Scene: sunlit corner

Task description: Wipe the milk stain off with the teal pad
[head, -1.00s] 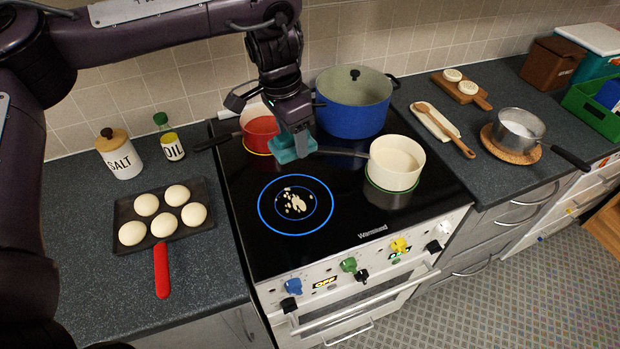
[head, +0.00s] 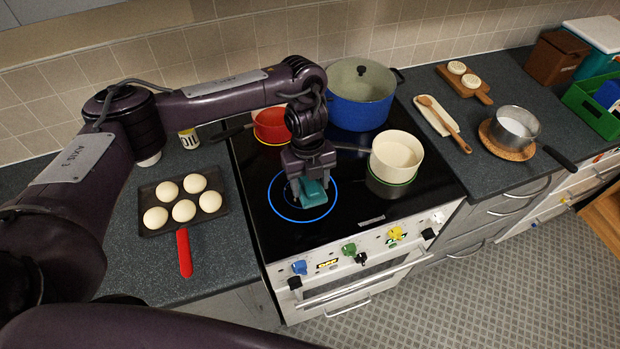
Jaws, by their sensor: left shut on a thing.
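My left gripper (head: 309,181) is shut on the teal pad (head: 312,194) and holds it low over the blue-ringed burner (head: 302,219) at the front left of the black stove top. I cannot tell whether the pad touches the glass. The milk stain lies within that ring, but the pad and gripper hide its place and I see no clear trace of it around them. My right gripper is not in view.
A cream pot (head: 396,157) stands right of the pad, its handle reaching toward my gripper. A red pan (head: 270,125) and a blue pot (head: 361,98) stand behind. A tray of buns (head: 222,222) lies left of the stove, its red handle forward.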

